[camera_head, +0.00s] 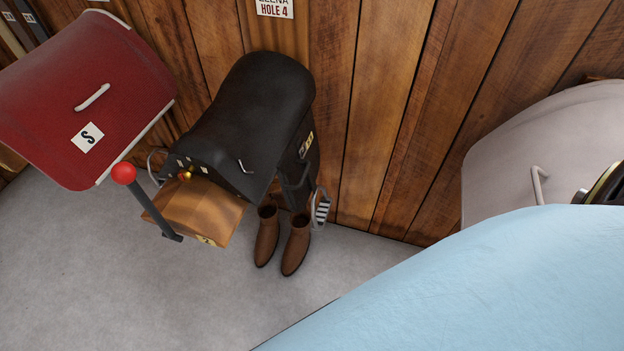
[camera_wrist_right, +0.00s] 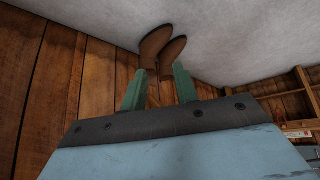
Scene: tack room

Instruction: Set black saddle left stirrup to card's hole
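The black saddle (camera_head: 262,105) sits on a wooden block stand (camera_head: 198,208) against the plank wall in the head view. One metal stirrup (camera_head: 321,208) hangs at its right side, below a dark strap with a small numbered tag (camera_head: 306,145). Part of another stirrup (camera_head: 154,165) shows at its left side. The wall card (camera_head: 275,7) is cut off by the top edge; its lower line reads "HOLE 4". My right gripper (camera_wrist_right: 159,70) shows in the right wrist view with two green fingers apart and nothing between them. My left gripper is out of view.
Brown boots (camera_head: 281,240) stand on the floor below the saddle. A red ball-topped lever (camera_head: 124,174) stands beside the block. My light blue arm covers the bottom right.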

